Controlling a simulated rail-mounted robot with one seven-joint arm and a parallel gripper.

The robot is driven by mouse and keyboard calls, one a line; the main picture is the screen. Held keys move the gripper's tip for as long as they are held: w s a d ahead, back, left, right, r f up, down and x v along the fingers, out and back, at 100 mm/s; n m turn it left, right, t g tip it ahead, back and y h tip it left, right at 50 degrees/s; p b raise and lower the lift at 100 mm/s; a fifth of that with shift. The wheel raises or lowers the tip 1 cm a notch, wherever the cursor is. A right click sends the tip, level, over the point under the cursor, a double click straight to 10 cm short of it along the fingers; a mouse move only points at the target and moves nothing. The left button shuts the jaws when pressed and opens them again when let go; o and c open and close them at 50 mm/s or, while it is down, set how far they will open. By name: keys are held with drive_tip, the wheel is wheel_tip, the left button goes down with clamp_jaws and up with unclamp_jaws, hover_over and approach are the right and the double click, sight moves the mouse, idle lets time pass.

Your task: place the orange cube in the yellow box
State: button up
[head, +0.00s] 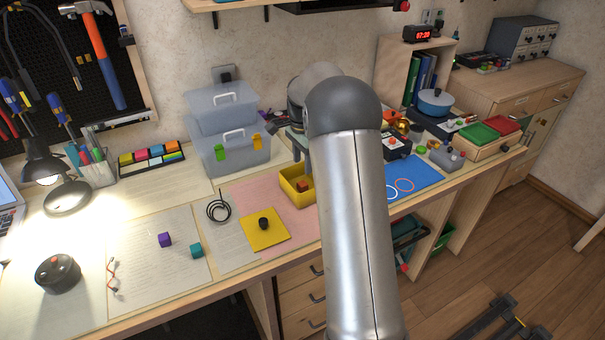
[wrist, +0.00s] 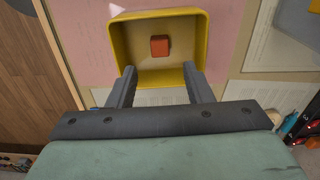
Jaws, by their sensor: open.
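The orange cube (wrist: 160,46) lies inside the yellow box (wrist: 118,40), on its floor, in the wrist view. In the head view the orange cube (head: 303,186) and the yellow box (head: 291,192) show just left of my arm, which hides part of the box. My gripper (wrist: 160,75) is open and empty, its two fingers apart at the near side of the box. The cube is beyond the fingertips and does not touch them. In the head view my arm hides most of the gripper.
Clear storage bins (head: 228,140) stand behind. A blue mat (head: 416,175) lies to the right.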

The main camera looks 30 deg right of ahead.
wheel_tip(320, 180, up, 4)
drive_tip(key=s+a+r+n, duration=0.2)
drive_tip(key=s+a+n, duration=0.2)
drive_tip(key=s+a, duration=0.3)
drive_tip(key=s+a+r+n, duration=0.2)
drive_tip(key=s+a+n, duration=0.25)
drive_tip(key=s, duration=0.45)
drive_tip(key=s+a+f+n, duration=0.2)
drive_tip(key=s+a+n, duration=0.1)
drive_tip(key=s, duration=0.6)
drive_tip(key=s+a+f+n, duration=0.3)
drive_tip(key=s+n, duration=0.2)
drive_tip(key=s, duration=0.5)
drive_tip(key=shift+f, duration=0.25)
